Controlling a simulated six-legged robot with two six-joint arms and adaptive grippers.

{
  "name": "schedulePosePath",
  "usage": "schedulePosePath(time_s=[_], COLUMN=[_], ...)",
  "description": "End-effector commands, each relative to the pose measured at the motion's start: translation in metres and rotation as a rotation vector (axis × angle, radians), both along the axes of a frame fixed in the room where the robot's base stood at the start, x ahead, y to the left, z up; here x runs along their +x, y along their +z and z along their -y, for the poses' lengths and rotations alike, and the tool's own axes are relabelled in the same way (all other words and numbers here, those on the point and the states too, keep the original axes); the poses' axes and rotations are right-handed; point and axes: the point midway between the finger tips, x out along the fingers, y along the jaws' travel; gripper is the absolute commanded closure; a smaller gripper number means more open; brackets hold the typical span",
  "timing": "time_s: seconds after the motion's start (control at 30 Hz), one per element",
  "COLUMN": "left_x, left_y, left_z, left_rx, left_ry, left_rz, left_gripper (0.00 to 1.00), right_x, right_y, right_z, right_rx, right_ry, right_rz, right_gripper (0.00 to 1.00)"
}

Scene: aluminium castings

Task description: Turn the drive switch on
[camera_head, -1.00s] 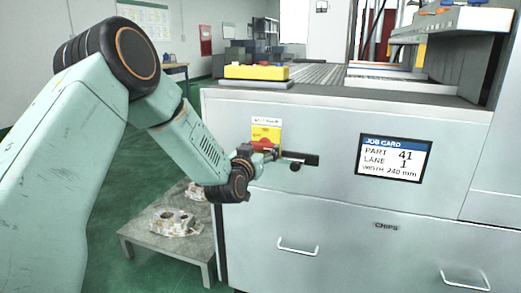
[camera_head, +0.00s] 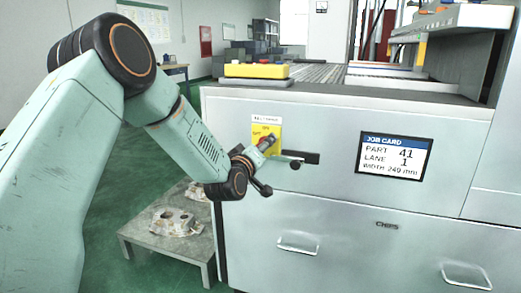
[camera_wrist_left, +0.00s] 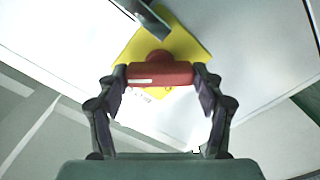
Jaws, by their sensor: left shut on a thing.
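The drive switch is a red handle on a yellow plate (camera_head: 273,128) on the front of the grey machine. In the left wrist view, the red handle (camera_wrist_left: 160,74) is a bar lying across between the two fingertips, in front of the yellow plate (camera_wrist_left: 180,42). My left gripper (camera_wrist_left: 160,76) is shut on this handle, with a fingertip at each end. In the head view, my left gripper (camera_head: 264,145) reaches the plate from the lower left and partly hides the handle. The small lettering on the plate is unreadable. My right gripper is not in view.
A job card (camera_head: 393,157) is further right. A yellow control box (camera_head: 257,72) sits on top. A low table (camera_head: 160,240) with castings stands below left.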

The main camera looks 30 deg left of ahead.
Motion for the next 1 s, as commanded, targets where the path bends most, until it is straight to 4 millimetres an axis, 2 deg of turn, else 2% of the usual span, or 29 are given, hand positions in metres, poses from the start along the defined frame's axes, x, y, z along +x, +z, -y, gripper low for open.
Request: schedulePosePath(time_s=[0.6, 1.0], left_x=[0.000, 0.000], left_y=[-0.001, -0.001], left_z=[0.000, 0.000], left_rx=[-0.551, -0.769], left_ry=[0.001, 0.000], left_rz=[0.133, 0.185], left_gripper=[0.64, 0.64], right_x=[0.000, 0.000], right_y=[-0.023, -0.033], right_z=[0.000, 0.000], right_rx=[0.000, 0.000], right_ry=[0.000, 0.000], right_rz=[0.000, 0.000], right_gripper=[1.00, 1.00])
